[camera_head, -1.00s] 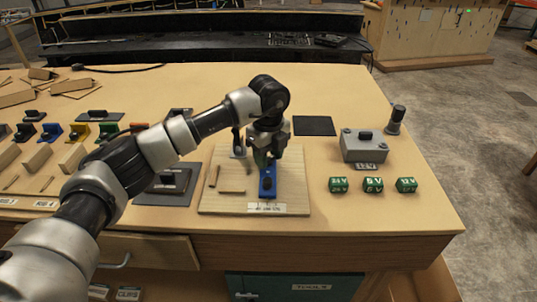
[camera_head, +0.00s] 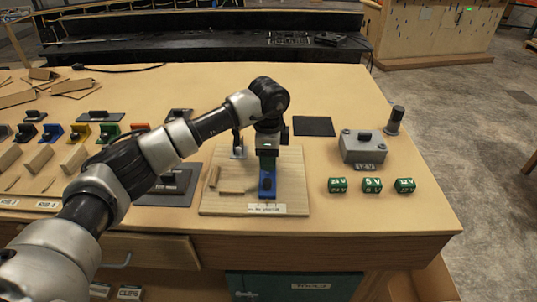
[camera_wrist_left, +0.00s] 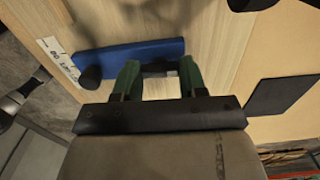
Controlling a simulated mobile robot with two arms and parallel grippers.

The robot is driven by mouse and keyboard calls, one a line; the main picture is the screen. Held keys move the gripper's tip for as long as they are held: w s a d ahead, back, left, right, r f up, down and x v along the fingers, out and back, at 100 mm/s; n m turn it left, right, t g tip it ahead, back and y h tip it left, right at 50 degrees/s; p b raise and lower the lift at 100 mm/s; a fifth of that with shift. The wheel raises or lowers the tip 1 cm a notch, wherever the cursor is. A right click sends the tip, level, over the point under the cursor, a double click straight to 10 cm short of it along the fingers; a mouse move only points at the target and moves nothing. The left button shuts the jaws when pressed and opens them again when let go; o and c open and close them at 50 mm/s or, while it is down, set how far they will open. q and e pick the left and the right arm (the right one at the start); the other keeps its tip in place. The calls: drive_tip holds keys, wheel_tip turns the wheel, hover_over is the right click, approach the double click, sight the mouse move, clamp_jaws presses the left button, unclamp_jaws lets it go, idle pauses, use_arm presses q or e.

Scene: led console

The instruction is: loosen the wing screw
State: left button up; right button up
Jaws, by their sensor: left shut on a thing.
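A blue bar (camera_head: 267,183) lies on a light wooden board (camera_head: 220,205) on the bench. It also shows in the left wrist view (camera_wrist_left: 125,55), with a dark round knob (camera_wrist_left: 90,77) near one end. My left gripper (camera_head: 267,160) points down over the far end of the bar. In the wrist view, its green fingers (camera_wrist_left: 158,70) stand on either side of a small dark piece (camera_wrist_left: 158,68), which looks like the wing screw. The gripper is shut on it. The screw is hidden by the gripper in the head view. My right gripper is not in view.
A grey box (camera_head: 363,147) with a dark knob stands right of the board, with green voltage blocks (camera_head: 372,185) in front of it. A dark flat pad (camera_head: 314,126) lies behind. Small wooden pieces (camera_head: 232,187) lie on the board. Coloured parts (camera_head: 80,132) stand at left.

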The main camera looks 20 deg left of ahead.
use_arm(q)
drive_tip(key=shift+s+f+n, duration=0.15)
drive_tip(key=shift+f+n, duration=0.15)
drive_tip(key=shift+f, duration=0.05)
drive_tip(key=o, duration=0.9)
drive_tip(key=shift+r, duration=0.1)
drive_tip(key=shift+o, duration=0.2)
drive_tip(key=shift+r, duration=0.15)
wheel_tip(320, 180, up, 11)
drive_tip(key=b, duration=0.1)
drive_tip(key=shift+b, duration=0.3)
drive_tip(key=shift+f, duration=0.3)
